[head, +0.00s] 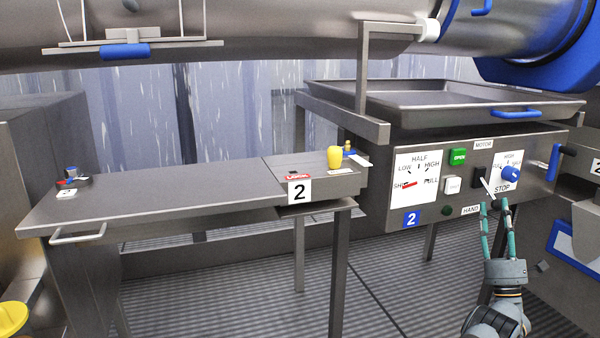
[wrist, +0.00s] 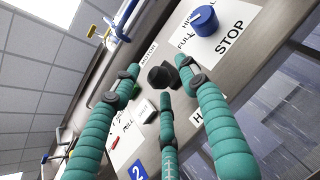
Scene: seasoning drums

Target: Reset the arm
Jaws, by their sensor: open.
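My gripper (head: 495,208) is at the lower right of the head view, in front of the control panel (head: 427,196). Its teal fingers point up toward the panel and stand apart. In the wrist view my gripper (wrist: 160,82) is open, with three fingers spread around a black switch (wrist: 163,75). The fingers seem to hold nothing; whether any fingertip touches the switch or panel I cannot tell. The blue knob (head: 511,174) is just above and right of the fingertips, and it also shows at the top of the wrist view (wrist: 203,18).
A green button (head: 458,157) and a white button (head: 452,186) are left of the fingers. A metal tray (head: 440,100) with a blue handle sits above the panel. A steel table (head: 170,190) carries a yellow knob (head: 334,157). Ridged floor lies open below.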

